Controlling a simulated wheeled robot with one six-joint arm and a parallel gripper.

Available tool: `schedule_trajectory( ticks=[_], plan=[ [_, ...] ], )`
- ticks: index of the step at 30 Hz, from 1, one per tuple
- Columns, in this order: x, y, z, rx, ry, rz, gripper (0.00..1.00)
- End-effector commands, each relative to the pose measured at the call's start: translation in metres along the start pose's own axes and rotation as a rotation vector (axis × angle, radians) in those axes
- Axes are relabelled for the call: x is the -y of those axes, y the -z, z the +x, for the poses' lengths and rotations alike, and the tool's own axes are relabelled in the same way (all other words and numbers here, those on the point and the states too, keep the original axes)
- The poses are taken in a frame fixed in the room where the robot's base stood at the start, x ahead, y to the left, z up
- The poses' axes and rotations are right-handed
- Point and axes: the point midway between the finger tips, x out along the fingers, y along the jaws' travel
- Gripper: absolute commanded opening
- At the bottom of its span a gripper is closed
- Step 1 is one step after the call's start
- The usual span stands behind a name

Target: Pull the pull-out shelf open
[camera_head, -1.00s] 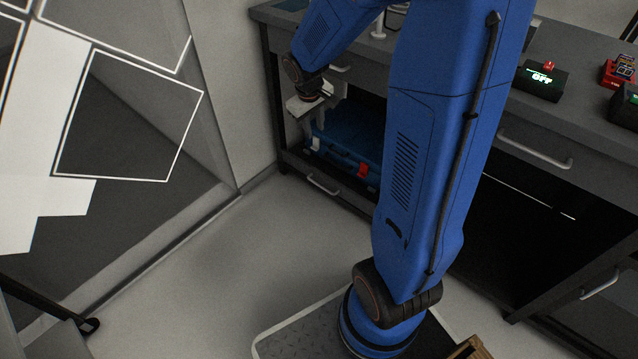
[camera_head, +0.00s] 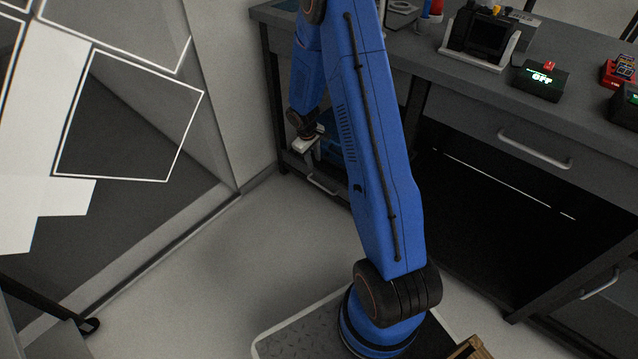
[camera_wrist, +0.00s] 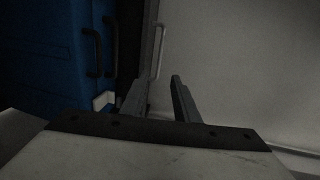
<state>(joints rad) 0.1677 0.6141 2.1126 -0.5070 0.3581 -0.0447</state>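The pull-out shelf (camera_head: 335,189) is the low, dark-fronted shelf under the counter, with a pale bar handle (camera_head: 322,184) on its front. It looks closed. A blue case (camera_head: 332,152) sits on it, mostly hidden behind my arm. My gripper (camera_head: 307,146) is in front of the case, above the handle; its fingertips are hard to make out there. In the wrist view my gripper (camera_wrist: 158,88) is open and empty. The handle (camera_wrist: 159,52) shows beyond the fingertips, roughly in line with the gap, apart from them. The blue case (camera_wrist: 45,60) fills the left.
A wall (camera_head: 228,90) stands close left of the counter. The counter (camera_head: 480,85) runs right, with a drawer handle (camera_head: 535,150) and devices on top, including a black box (camera_head: 540,80) reading OFF. Floor (camera_head: 240,270) before the shelf is clear.

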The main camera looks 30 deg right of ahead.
Motion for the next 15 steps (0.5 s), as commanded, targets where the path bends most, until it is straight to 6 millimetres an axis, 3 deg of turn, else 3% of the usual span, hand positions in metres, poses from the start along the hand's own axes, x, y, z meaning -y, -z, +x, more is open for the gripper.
schedule_trajectory(
  ticks=[5,15],
  plan=[
    [0.000,0.000,0.016,0.002,0.001,-0.001,0.28],
    [0.001,-0.001,0.069,0.003,0.002,-0.001,0.28]
  ],
)
